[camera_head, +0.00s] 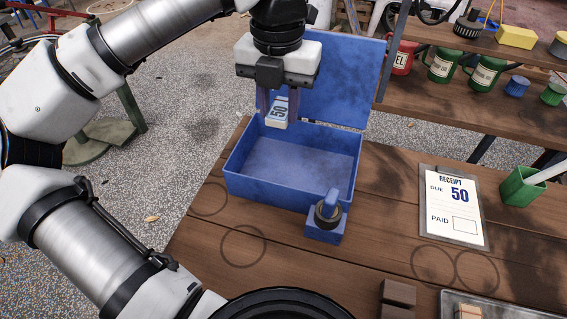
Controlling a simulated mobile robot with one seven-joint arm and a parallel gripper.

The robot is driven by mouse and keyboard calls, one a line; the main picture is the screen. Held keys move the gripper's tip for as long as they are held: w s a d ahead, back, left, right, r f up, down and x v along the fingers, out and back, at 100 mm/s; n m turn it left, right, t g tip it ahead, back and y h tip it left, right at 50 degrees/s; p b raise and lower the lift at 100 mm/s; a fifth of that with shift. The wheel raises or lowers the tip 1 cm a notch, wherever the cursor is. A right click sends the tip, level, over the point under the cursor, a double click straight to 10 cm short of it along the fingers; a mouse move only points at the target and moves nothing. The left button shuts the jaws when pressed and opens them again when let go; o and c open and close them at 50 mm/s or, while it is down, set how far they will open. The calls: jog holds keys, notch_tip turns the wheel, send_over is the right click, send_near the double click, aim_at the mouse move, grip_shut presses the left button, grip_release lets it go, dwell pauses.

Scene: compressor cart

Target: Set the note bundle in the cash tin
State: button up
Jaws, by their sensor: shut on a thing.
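The blue cash tin (320,179) stands on the wooden table with its lid (340,85) raised at the back. My gripper (278,108) hangs over the back left part of the tin. It is shut on the note bundle (279,112), a small pale block marked 50. The bundle is upright between the fingers and appears over the tin's opening. I cannot tell how far it is above the tin's floor. The visible part of the tin's floor is bare.
A blue block with a dark ring and upright handle (325,220) stands at the tin's front right. A receipt clipboard (453,208) and green holder (520,187) are at right. A tray (490,306) sits at the front edge. Cans stand on the shelf behind.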

aim_at(280, 175)
notch_tip(280, 175, down, 14)
jog(key=shift+f+p, duration=0.15)
jog(key=shift+p, duration=0.35)
jog(key=shift+f+b, duration=0.2)
jog(key=shift+b, duration=0.1)
jog(key=o, duration=0.9)
jog(key=shift+r, duration=0.1)
jog(key=shift+o, duration=0.2)
notch_tip(280, 175, up, 12)
jog(key=shift+r, duration=0.15)
